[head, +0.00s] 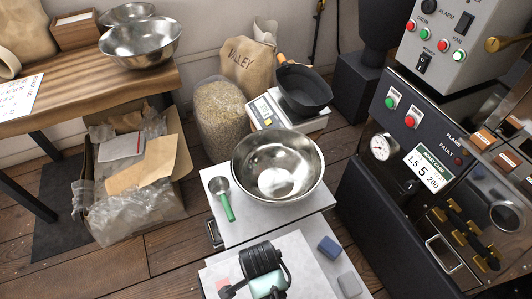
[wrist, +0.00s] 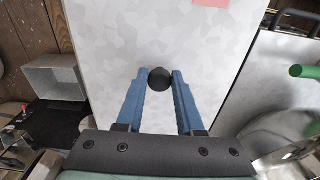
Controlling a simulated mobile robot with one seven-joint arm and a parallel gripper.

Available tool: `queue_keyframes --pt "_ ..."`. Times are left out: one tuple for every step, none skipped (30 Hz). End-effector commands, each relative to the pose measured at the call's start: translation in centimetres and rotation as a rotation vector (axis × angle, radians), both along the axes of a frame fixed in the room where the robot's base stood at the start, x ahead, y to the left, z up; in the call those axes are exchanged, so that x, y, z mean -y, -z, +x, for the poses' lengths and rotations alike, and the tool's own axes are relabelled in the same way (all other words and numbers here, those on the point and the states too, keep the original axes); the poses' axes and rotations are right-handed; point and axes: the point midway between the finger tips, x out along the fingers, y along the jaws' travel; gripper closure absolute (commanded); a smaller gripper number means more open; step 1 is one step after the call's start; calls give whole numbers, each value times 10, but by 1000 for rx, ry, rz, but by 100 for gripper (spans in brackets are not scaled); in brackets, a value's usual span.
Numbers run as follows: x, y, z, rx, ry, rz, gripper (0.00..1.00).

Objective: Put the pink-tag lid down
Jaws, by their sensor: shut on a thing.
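My gripper (wrist: 160,80) is closed around a round black knob (wrist: 160,79) in the wrist view, one blue finger on each side. I take the knob to be part of the pink-tag lid; no lid disc or pink tag shows on it. The pale patterned worktop (wrist: 205,55) lies beneath; whether the held thing touches it I cannot tell. In the head view my gripper's mint body is at the bottom, over the front worktop (head: 300,255), and hides its fingers and the knob.
A flat pink patch (head: 222,284) lies left of my gripper on the front worktop. Behind are a steel bowl (head: 245,165) and a green-handled scoop (head: 226,207). A dark control machine stands right.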

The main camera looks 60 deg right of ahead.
Motion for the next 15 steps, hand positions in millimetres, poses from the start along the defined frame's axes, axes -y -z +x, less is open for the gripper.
queue_keyframes --pt "0 4 0 0 0 0 100" --pt "0 6 0 0 0 0 100" --pt "0 11 0 0 0 0 100" --pt "0 15 0 0 0 0 100" --pt "0 20 0 -1 -1 1 100" --pt "0 26 0 -1 -1 1 100" --pt "0 31 0 -1 -1 1 100" --pt "0 35 0 -2 -1 1 100" --pt "0 37 0 0 -1 0 100" --pt "0 38 0 1 -1 0 100" --pt "0 38 0 1 -2 0 100" --pt "0 38 0 2 -2 -1 100" --pt "0 37 1 2 -2 -1 100" --pt "0 37 1 2 -2 -1 100" --pt "0 37 1 2 -2 -1 100"
